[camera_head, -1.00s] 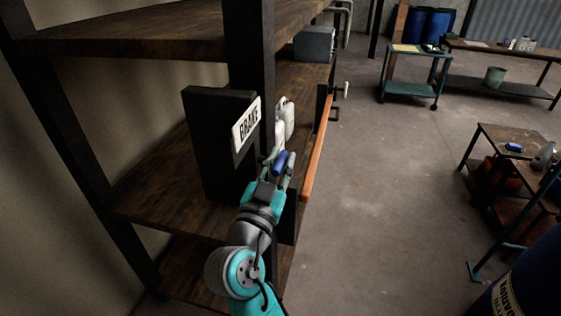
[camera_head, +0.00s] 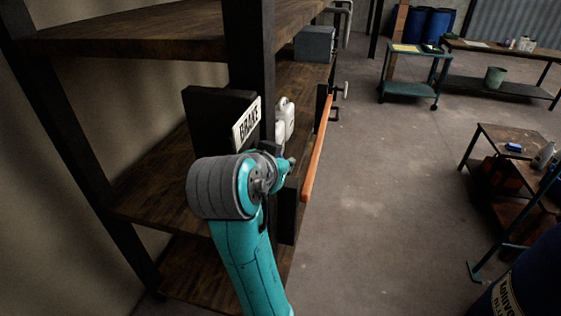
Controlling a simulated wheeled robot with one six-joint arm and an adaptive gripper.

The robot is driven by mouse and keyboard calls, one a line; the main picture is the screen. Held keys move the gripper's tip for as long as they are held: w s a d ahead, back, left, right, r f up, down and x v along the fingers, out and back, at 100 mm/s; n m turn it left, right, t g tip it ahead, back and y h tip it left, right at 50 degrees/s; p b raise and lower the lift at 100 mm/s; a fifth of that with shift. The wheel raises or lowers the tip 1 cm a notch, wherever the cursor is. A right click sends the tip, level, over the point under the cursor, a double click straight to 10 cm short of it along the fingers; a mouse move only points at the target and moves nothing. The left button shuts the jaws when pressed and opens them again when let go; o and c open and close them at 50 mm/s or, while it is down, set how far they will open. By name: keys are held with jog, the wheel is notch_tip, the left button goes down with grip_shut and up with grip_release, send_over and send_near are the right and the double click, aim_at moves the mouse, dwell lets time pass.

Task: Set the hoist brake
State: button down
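The white sign reading BRAKE (camera_head: 246,125) is on the edge of a dark upright panel (camera_head: 205,118) on the shelf. My teal and grey arm (camera_head: 240,215) reaches up in front of the panel's lower part, its wrist end at the right of the panel. My gripper is mostly hidden by my own wrist, so I cannot see its fingers or whether they hold anything. The blue-gripped part seen below the sign earlier is also hidden now, and its position cannot be told.
A wooden shelf rack (camera_head: 150,165) with dark posts stands around the panel. White bottles (camera_head: 285,118) and a grey box (camera_head: 314,43) are behind it. An orange rail (camera_head: 318,150) runs along the shelf front.

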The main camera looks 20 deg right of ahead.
dwell(0.4)
jog(key=c, duration=1)
grip_release()
